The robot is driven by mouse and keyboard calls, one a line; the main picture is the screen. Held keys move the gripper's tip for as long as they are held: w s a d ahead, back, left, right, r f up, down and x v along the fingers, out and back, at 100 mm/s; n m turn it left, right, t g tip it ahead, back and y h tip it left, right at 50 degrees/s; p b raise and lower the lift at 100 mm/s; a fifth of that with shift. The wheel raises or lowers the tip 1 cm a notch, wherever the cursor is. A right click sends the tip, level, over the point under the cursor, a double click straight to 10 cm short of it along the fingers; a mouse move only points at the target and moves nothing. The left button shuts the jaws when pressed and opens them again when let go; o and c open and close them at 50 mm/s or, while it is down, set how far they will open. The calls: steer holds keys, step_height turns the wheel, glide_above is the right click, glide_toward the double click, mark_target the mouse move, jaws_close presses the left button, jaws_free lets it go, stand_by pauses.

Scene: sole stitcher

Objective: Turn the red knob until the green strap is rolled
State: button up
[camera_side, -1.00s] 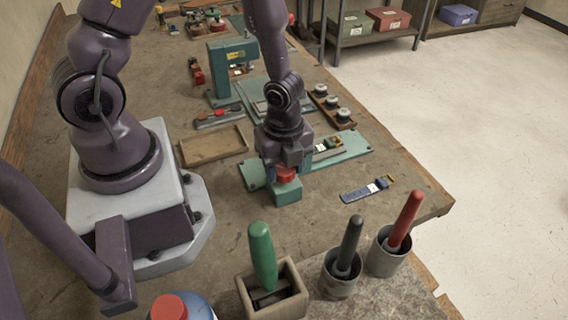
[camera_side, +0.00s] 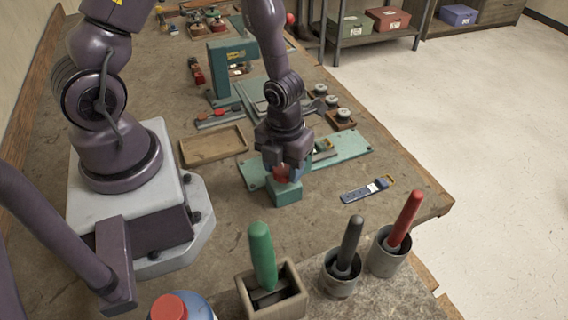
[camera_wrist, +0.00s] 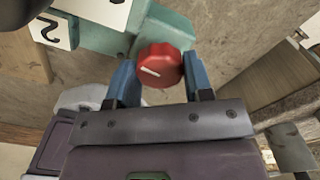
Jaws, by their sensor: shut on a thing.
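The red knob (camera_side: 282,174) sits on a teal block (camera_side: 286,192) at the near end of a teal base plate (camera_side: 345,150). My gripper (camera_side: 284,168) points down at the knob and is shut on it. In the wrist view the round red knob (camera_wrist: 158,66), with a white mark on its face, is between the blue fingertips of my gripper (camera_wrist: 160,72). The gripper hides part of the plate and of the small fixture (camera_side: 323,146) behind it. I cannot make out the green strap clearly in either view.
An empty wooden tray (camera_side: 213,146) is on the left. A teal stitching machine (camera_side: 233,70) stands behind.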

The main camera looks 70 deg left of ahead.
mark_target(284, 168)
steer(key=m, duration=0.3)
steer(key=shift+m, duration=2.2)
steer(key=o, duration=0.9)
step_height(284, 168, up, 13)
steer(key=shift+f, duration=0.1)
